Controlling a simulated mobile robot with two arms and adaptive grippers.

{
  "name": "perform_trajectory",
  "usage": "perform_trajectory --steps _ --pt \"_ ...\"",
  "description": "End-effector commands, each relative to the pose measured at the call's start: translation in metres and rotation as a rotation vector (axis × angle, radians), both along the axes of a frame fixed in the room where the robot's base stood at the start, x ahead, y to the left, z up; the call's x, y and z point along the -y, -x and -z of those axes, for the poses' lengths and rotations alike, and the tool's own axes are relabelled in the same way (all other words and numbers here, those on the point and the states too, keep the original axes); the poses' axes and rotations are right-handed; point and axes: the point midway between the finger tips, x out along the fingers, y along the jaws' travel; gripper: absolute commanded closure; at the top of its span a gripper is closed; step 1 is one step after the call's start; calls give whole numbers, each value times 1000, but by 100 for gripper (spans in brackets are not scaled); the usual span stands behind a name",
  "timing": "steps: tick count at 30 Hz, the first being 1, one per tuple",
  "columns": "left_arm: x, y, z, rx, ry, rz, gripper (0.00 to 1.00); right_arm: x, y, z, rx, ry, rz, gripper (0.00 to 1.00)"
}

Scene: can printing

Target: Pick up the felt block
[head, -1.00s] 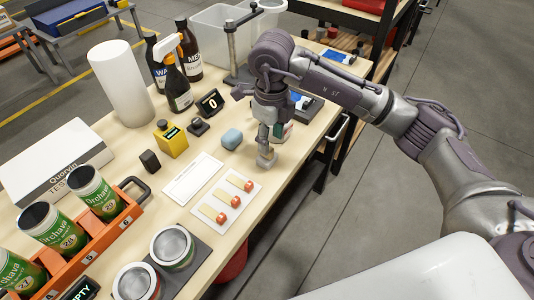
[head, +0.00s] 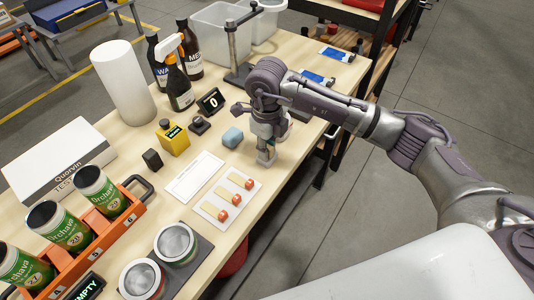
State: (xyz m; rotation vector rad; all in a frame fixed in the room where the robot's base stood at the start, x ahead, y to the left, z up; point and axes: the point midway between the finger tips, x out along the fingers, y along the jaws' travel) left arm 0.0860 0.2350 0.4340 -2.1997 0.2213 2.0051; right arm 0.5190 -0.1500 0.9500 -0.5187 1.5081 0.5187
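Two small blocks lie on the wooden bench, and I cannot tell for certain which is the felt one. A light blue, soft-edged block (head: 232,137) lies near the bench middle. A dark grey block (head: 152,159) stands further left, beside the yellow container. My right gripper (head: 266,157) points down close to the bench's right edge, just right of the light blue block and apart from it. Its fingertips are low over the bench. They are small and overlap in this view, so their opening is unclear. My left gripper is out of view.
A white card with orange-ended strips (head: 227,199) and a blank-looking white sheet (head: 194,178) lie in front of the blocks. A small display (head: 211,101), bottles (head: 178,85) and a metal stand (head: 236,60) are behind. An orange can rack (head: 103,243) stands left.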

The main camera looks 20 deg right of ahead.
Motion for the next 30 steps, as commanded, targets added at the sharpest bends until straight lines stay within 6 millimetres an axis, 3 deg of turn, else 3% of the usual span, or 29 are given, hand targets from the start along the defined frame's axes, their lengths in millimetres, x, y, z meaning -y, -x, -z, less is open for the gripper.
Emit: perform_trajectory --steps 14,22,30 --pt "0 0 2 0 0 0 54 0 -1 -4 2 0 0 100" --pt "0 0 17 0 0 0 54 0 -2 -40 8 -1 -1 100" --pt "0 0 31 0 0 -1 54 -14 59 -76 7 -1 -7 100"
